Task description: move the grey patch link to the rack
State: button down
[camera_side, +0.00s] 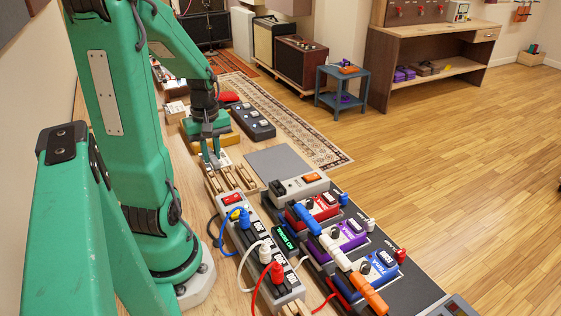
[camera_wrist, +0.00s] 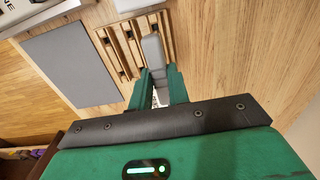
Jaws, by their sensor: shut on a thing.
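My gripper (camera_side: 214,160) points down over the wooden rack (camera_side: 241,191) in the side view. In the wrist view its green fingers (camera_wrist: 160,82) are shut on the grey patch link (camera_wrist: 152,50), a grey block between their tips. The link reaches over the right part of the slotted rack (camera_wrist: 107,37), lined up roughly along its slats. I cannot tell whether it touches the rack or is just above it. In the side view the fingers and slats make the link hard to pick out.
A flat grey pad (camera_side: 279,164) lies beside the rack; it also shows in the wrist view (camera_wrist: 68,65). A power strip (camera_side: 262,255) with cables stands in front of the rack. Several pedals, including a purple one (camera_side: 344,238), sit on a dark board at the right.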

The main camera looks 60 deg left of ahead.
send_over(216, 183)
jog(key=shift+f, duration=2.65)
jog(key=shift+f, duration=1.05)
dwell(1.2)
jog(key=c, duration=0.9)
grip_release()
jog(key=shift+o, duration=0.2)
jog(key=shift+r, duration=0.15)
jog(key=shift+r, duration=3.4)
